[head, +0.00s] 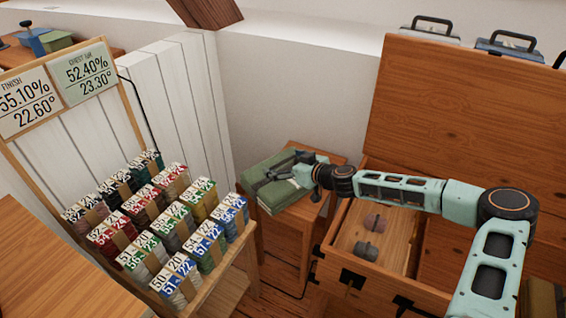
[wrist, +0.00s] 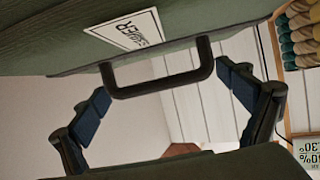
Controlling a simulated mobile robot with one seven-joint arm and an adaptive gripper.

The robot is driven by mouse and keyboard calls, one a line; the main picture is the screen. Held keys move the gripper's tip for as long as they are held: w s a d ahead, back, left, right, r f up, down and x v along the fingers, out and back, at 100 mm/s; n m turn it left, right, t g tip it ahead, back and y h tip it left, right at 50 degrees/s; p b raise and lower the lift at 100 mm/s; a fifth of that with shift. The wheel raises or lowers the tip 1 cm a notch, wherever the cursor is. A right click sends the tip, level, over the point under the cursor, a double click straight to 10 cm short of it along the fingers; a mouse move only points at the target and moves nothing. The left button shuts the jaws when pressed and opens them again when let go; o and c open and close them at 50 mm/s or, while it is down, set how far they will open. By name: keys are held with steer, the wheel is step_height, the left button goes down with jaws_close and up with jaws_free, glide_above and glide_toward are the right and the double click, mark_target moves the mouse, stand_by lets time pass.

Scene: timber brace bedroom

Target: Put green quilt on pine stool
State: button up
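My gripper (head: 285,172) is at the quilt's right upper side. In the wrist view its two blue-padded fingers (wrist: 165,88) are spread apart, one to each side of the handle, and not closed on it. The stool top is partly hidden by quilt and arm.
An open wooden chest (head: 460,110) stands right of the stool, with two small dumbbell-shaped items (head: 370,235) inside. White panels and a wall are behind. Cases (head: 505,45) stand behind the chest lid.

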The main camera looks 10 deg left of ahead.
stand_by(0.3)
steer(key=shift+r, duration=0.2)
steer(key=p+v, duration=0.2)
steer(key=v, duration=1)
steer(key=shift+s+a+f, duration=0.1)
